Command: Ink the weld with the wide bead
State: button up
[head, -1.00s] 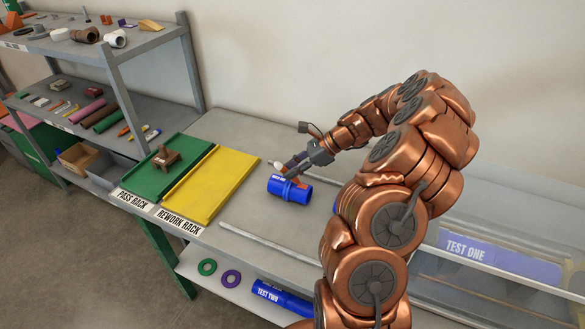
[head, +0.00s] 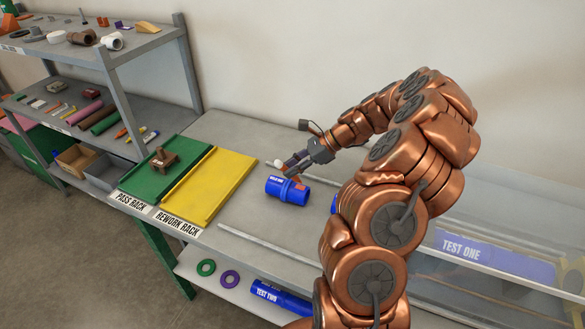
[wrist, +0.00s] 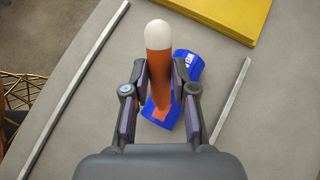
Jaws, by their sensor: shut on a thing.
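My gripper (wrist: 163,86) is shut on an orange-brown marker (wrist: 159,58) with a rounded white end; that end also shows in the head view (head: 277,163). A blue pipe piece (head: 288,190) with white lettering and a raised band near its middle lies on the grey bench. My gripper (head: 297,163) is just above and behind it. In the wrist view the pipe (wrist: 187,64) lies beneath the marker and is partly hidden by it. Orange shows against the pipe near the marker's lower end; whether it touches is unclear.
A green pass rack (head: 135,183) with a brown part and a yellow rework rack (head: 205,190) lie left of the pipe. A shelf unit (head: 105,58) stands further left. A long grey rail (head: 262,245) runs along the bench front. A blue pipe (head: 282,297) lies on the shelf below.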

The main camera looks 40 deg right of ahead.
jog(key=shift+r+p, duration=0.65)
jog(key=shift+r, duration=2.1)
